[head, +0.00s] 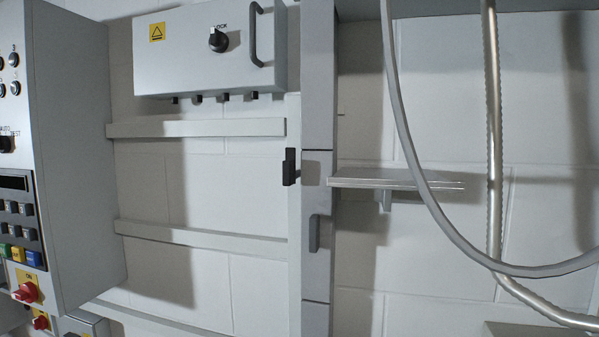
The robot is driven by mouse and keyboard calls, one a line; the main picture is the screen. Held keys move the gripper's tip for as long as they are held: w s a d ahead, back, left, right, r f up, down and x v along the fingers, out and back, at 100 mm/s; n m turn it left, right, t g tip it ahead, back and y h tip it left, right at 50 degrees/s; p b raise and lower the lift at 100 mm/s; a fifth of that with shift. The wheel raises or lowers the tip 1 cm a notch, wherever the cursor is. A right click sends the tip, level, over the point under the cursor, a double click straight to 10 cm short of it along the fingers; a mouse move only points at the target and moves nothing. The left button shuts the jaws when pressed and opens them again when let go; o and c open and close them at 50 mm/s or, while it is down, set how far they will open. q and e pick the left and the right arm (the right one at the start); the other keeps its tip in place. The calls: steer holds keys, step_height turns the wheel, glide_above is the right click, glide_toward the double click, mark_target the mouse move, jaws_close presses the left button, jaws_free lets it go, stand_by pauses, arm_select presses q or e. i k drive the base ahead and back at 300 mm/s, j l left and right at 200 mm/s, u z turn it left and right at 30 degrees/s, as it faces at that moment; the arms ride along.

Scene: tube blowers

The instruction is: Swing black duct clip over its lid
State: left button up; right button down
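A small black clip (290,167) sits at the left edge of a tall grey vertical duct, near the middle of the view. It has a narrow upright part and a wider block at its lower end. The duct's grey lid (318,90) runs from top to bottom just right of the clip, with thin dark seams across it. The clip lies beside the lid, and I see no part of it across the lid's face. Neither of my grippers is in view.
A grey lock box (205,55) with a black knob and handle hangs upper left. A control cabinet (75,150) stands far left. A grey handle (314,233) sits on the duct below the clip. A shelf (395,181), hose (405,130) and metal pipe (494,130) are right.

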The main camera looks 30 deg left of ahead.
mark_target(290, 165)
steer(key=u, duration=0.85)
steer(key=i+u, duration=0.2)
steer(key=u, duration=0.2)
steer(key=i+l+u, duration=0.15)
steer(key=u, duration=0.25)
steer(key=i, duration=0.05)
